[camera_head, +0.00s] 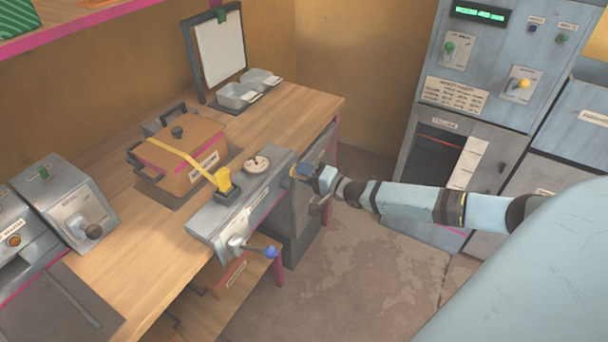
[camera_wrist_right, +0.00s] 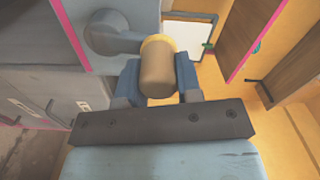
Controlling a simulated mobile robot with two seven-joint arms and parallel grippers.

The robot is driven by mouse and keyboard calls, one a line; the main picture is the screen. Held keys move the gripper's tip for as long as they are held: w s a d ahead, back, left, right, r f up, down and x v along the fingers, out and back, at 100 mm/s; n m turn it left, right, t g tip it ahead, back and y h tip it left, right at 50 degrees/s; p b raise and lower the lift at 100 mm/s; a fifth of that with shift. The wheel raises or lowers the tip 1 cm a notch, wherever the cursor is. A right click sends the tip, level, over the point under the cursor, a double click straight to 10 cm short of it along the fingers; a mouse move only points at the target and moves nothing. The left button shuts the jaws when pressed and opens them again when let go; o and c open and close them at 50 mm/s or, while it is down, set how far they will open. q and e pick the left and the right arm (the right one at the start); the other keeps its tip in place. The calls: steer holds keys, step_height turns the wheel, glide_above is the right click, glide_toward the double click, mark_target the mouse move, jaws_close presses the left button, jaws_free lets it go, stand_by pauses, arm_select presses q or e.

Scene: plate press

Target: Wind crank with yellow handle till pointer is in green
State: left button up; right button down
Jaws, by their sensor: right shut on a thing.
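In the right wrist view, the crank handle (camera_wrist_right: 158,70) is a tan cylinder with a yellow collar, mounted on a grey-blue crank arm (camera_wrist_right: 108,38). My right gripper (camera_head: 303,172) is at the right end of the grey press unit (camera_head: 215,222) on the bench edge. In the right wrist view its two blue fingers (camera_wrist_right: 158,82) are shut on the handle, one on each side. In the head view the gripper mostly hides this crank. A round dial (camera_head: 256,163) sits on top of the unit; its pointer and green zone are too small to read. My left gripper is not in view.
A second crank with a blue knob (camera_head: 270,252) sticks out of the unit's front. A grey cabinet (camera_head: 465,150) stands at the right. The floor between bench and cabinet is clear.

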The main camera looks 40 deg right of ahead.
stand_by(0.3)
steer(key=c, duration=0.8)
jaws_free()
steer(key=v, duration=1.4)
steer(key=shift+a, duration=0.1)
steer(key=s+a+n+g+h+p, duration=0.1)
steer(key=s+a+n+p, duration=0.3)
steer(key=a, duration=0.5)
steer(key=s+a+n+g+h+p, duration=0.1)
steer(key=s+a+n+g+p, duration=0.1)
steer(key=s+a+n, duration=0.3)
steer(key=s+a+r+n+g+h+p, duration=0.1)
steer(key=s+a+n+p, duration=0.3)
steer(key=a, duration=1)
steer(key=shift+s+n+g+h+p, duration=0.35)
steer(key=shift+s+g+p, duration=0.5)
steer(key=shift+s, duration=0.5)
